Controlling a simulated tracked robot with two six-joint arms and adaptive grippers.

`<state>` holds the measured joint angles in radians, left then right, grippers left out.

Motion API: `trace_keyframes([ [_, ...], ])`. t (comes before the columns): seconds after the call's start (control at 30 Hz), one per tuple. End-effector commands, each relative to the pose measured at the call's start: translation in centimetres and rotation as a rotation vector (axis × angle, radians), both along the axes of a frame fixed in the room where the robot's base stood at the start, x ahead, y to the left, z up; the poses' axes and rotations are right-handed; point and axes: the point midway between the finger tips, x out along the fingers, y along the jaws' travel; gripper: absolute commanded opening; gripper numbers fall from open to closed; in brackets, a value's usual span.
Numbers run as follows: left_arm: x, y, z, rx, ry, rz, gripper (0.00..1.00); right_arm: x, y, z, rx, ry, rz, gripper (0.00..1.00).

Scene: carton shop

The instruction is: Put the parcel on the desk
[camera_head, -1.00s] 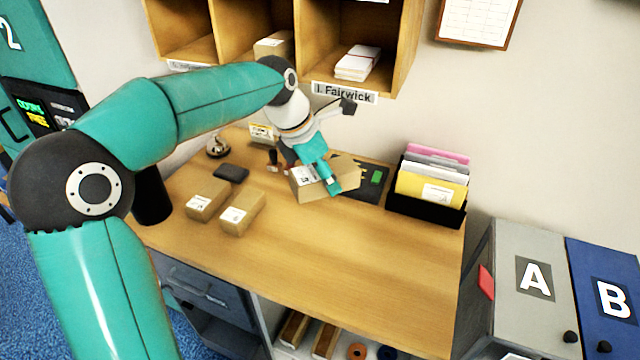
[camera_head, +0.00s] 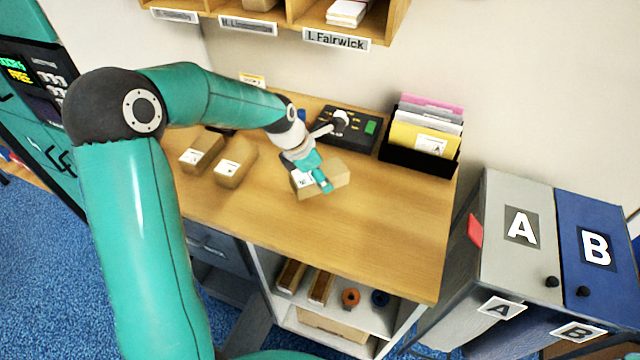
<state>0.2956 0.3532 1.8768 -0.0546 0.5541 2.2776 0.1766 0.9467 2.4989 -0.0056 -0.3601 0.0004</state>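The parcel (camera_head: 337,177) is a small brown carton with a white label, over the middle of the desk (camera_head: 370,225). My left gripper (camera_head: 318,181), its arm coming in from the left, is shut on the parcel, with a teal finger across its front. The far finger is mostly hidden. I cannot tell whether the parcel's underside touches the desk. My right gripper is not in view.
Two more labelled cartons (camera_head: 235,163) (camera_head: 201,152) stand left of the held parcel. A dark device with a green patch (camera_head: 371,127) lies behind it, beside a black file holder (camera_head: 418,158). The desk's front right is clear. Cabinets A (camera_head: 520,228) and B (camera_head: 596,248) stand right.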

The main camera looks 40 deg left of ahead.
Motion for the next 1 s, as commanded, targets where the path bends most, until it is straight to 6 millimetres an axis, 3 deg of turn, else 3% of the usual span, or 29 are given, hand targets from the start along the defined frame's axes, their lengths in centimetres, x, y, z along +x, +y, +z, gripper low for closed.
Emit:
trace_keyframes([
  [0.23, -0.1, 0.0, -3.4, -0.002, 0.004, 0.001, 0.16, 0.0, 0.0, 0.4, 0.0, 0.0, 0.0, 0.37],
  [0.6, 0.0, 0.0, -3.9, 0.0, 0.0, 0.0, 0.16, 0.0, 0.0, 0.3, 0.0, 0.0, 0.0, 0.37],
  [0.63, 0.0, 0.0, -4.0, 0.0, 0.001, 0.0, 0.61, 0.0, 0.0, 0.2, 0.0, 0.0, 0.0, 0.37],
  [0.7, 0.0, 0.0, -3.9, 0.0, 0.001, 0.0, 0.73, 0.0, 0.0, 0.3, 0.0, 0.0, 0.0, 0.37],
  [0.8, 0.0, 0.0, -3.9, 0.0, 0.001, 0.0, 0.85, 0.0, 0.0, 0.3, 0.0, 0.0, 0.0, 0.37],
  [1.0, 0.0, 0.0, -3.9, 0.0, 0.001, 0.0, 0.85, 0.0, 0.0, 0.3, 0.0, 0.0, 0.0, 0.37],
])
